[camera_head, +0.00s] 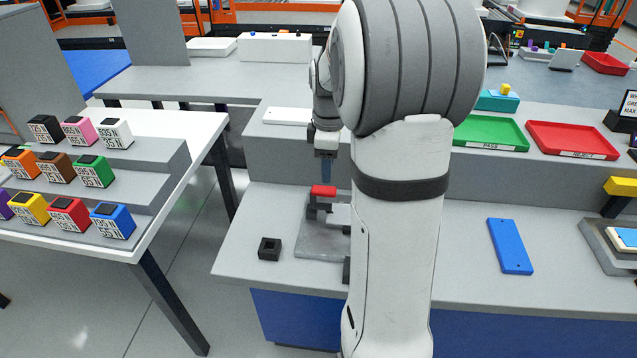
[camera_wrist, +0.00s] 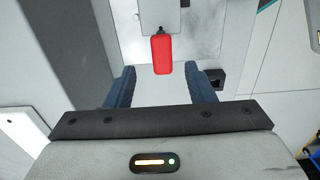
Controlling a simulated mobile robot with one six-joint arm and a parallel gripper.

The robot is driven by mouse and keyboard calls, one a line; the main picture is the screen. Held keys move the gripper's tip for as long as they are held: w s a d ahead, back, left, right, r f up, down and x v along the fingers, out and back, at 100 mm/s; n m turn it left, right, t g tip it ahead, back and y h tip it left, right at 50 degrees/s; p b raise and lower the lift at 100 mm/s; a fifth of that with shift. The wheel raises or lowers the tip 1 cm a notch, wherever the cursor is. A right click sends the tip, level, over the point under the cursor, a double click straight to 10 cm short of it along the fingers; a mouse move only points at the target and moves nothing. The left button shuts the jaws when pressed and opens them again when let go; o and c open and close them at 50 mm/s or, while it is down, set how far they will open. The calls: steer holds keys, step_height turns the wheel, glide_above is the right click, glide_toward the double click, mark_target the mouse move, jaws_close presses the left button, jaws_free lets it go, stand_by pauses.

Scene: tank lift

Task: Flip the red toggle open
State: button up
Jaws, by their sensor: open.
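The red toggle (camera_head: 323,191) sits on top of a dark post on a grey fixture plate (camera_head: 318,240) on the bench. In the wrist view the red toggle (camera_wrist: 161,55) is a rounded red bar, attached at its upper end to a grey block (camera_wrist: 160,17). My gripper (camera_head: 326,178) is just above the toggle in the head view. In the wrist view my gripper (camera_wrist: 160,88) has two blue fingers spread apart, with the toggle lying ahead of and between their lines. Nothing is held. My arm hides the right part of the fixture in the head view.
A small black block (camera_head: 269,248) stands left of the fixture. A blue plate (camera_head: 510,246) lies to the right. Green (camera_head: 490,132) and red (camera_head: 572,140) trays sit on the raised shelf behind. Coloured cubes fill a stepped rack (camera_head: 150,185) on the left table.

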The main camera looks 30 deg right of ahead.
mark_target(327, 189)
step_height(327, 189, down, 6)
steer(key=shift+f, duration=0.15)
stand_by(0.3)
jaws_close()
stand_by(0.4)
